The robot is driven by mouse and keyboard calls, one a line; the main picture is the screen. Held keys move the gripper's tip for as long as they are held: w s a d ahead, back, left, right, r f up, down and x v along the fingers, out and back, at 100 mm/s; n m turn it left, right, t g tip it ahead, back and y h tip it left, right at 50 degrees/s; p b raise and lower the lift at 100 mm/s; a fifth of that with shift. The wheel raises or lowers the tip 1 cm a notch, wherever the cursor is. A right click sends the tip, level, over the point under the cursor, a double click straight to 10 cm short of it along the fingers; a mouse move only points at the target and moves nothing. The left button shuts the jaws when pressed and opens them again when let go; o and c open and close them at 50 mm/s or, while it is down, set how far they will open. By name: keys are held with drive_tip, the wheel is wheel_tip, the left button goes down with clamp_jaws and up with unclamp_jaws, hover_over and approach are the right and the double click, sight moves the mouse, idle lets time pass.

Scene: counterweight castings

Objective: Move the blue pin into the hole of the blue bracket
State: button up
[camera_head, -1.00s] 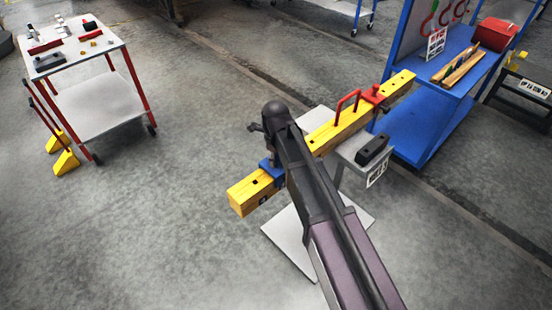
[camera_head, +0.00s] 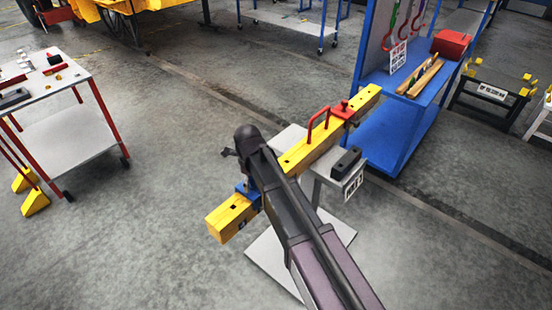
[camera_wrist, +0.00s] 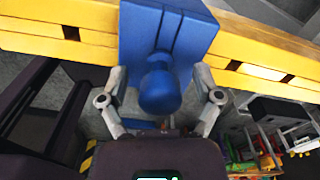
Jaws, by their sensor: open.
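The blue bracket (camera_head: 243,187) sits around the yellow beam near its near left end, partly covered by my arm in the head view. In the wrist view the bracket (camera_wrist: 190,32) is a blue block across the beam. The blue pin (camera_wrist: 160,92) shows as a round knob with a short neck that meets the bracket's face. How deep the pin sits is hidden. My gripper (camera_wrist: 161,77) is open, with one finger on each side of the pin's knob. Gaps show between the knob and both fingers.
The yellow beam (camera_head: 228,216) rests on a grey stand and carries a red handle (camera_head: 318,124) and a red clamp (camera_head: 342,109). A black block (camera_head: 346,160) lies beside it. A blue rack (camera_head: 383,135) stands behind right, a tool cart (camera_head: 60,90) left. Floor between is open.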

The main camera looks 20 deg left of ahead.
drive_tip(key=shift+r, duration=0.1)
wheel_tip(320, 180, up, 14)
drive_tip(key=p, duration=1.5)
drive_tip(key=w+d+m, duration=0.3)
drive_tip(key=w+d, duration=1.5)
drive_tip(key=w, duration=0.2)
drive_tip(key=shift+w+m+b, duration=0.2)
drive_tip(key=shift+m+b, duration=0.2)
drive_tip(key=shift+b, duration=0.05)
idle(0.6)
drive_tip(key=s+d+f+n+b, duration=0.3)
drive_tip(key=s+d+n, duration=0.7)
drive_tip(key=d, duration=0.5)
drive_tip(key=s+d+f+n+b, duration=0.4)
drive_tip(key=s+d+n, duration=0.7)
drive_tip(key=d, duration=0.4)
drive_tip(key=shift+f+n, duration=0.15)
drive_tip(key=shift+n, duration=0.65)
drive_tip(key=shift+a, duration=0.1)
